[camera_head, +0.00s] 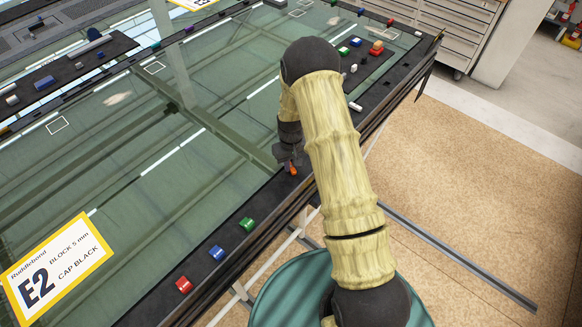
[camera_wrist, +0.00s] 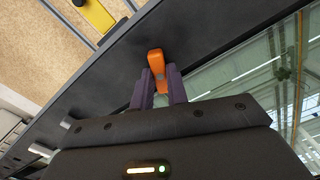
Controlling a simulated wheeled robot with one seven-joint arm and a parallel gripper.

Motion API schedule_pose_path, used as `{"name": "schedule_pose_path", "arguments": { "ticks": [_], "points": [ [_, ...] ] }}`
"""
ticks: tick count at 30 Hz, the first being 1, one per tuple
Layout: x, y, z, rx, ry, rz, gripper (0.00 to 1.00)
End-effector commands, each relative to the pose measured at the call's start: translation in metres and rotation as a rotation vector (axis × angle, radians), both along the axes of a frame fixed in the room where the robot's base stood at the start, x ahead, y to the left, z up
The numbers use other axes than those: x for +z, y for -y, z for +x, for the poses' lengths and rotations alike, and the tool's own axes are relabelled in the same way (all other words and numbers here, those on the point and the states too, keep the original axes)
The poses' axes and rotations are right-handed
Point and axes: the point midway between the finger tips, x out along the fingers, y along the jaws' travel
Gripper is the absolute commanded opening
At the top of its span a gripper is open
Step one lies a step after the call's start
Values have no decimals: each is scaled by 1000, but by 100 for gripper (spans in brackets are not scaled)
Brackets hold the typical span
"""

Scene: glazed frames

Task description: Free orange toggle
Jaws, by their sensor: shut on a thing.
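The orange toggle (camera_wrist: 156,62) is on the dark frame border in the wrist view, with its far end sticking out past my fingertips. My gripper (camera_wrist: 159,84) is shut on it, one purple-grey finger on each side. In the head view the orange toggle (camera_head: 293,169) is a small spot just under my gripper (camera_head: 288,163), at the right edge of the glazed frame (camera_head: 200,200).
Red (camera_head: 183,285), blue (camera_head: 216,253) and green (camera_head: 247,224) blocks sit along the near border. An E2 label card (camera_head: 55,270) lies on the glass at the left. Grey drawers (camera_head: 455,30) stand behind.

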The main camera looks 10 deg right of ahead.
Motion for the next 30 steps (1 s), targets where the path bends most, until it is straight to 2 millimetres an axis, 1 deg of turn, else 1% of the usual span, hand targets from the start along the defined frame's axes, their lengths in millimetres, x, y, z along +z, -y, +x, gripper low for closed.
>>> {"name": "schedule_pose_path", "arguments": {
  "ticks": [1, 30],
  "points": [
    [-3, 1, 1, -45, 5, -2, 0],
    [0, 1, 1, -953, 6, 0, 0]
  ]
}}
